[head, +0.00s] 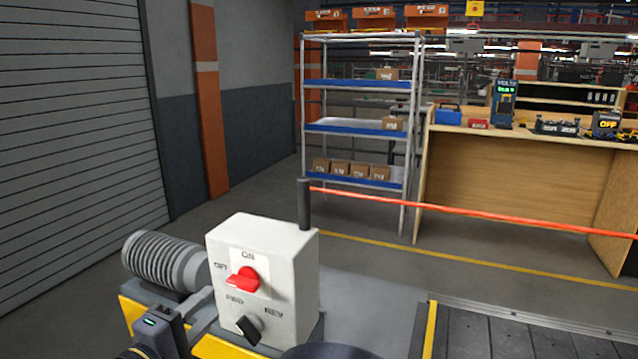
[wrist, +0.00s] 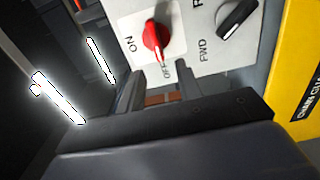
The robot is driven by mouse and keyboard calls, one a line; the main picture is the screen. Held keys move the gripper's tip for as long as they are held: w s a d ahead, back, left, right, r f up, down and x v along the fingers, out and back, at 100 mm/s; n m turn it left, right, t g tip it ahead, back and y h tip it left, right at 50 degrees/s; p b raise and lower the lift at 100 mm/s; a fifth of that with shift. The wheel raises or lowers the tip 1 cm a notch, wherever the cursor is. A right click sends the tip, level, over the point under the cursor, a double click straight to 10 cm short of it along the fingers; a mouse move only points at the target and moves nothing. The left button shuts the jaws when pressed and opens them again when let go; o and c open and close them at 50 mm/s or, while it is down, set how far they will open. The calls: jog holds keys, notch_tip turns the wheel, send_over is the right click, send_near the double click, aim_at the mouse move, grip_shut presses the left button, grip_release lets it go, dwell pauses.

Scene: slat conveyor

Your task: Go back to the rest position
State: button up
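The pale grey switch box (head: 225,240) stands at the lower middle of the head view. Its red knob (head: 246,279) has its handle turned toward the OFF label; the wrist view shows the same red knob (wrist: 155,38) pointing at OFF. The black FWD/REV knob (head: 248,330) is below it and also shows in the wrist view (wrist: 237,18), its marked end toward FWD. My gripper (wrist: 159,86) shows in the wrist view with its two dark fingers apart and nothing seen between them. Both knobs appear beyond the fingertips, clear of them.
A ribbed grey motor (head: 163,262) is left of the box, above a yellow guard (head: 130,313). A dark post (head: 304,204) rises behind the box, with an orange-red barrier line (head: 450,209) running right. Conveyor slats (head: 490,335) lie lower right. Shelving (head: 355,127) and a workbench (head: 520,170) stand behind.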

aim_at(230, 285)
jog(key=x, duration=0.7)
jog(key=shift+a+m+b, duration=0.1)
jog(key=shift+m+b, duration=0.3)
jog(key=shift+b, duration=0.15)
jog(key=m+b, duration=0.1)
jog(key=m, duration=0.1)
jog(key=r+m+b, duration=0.1)
jog(key=m, duration=0.2)
jog(key=shift+s, duration=0.15)
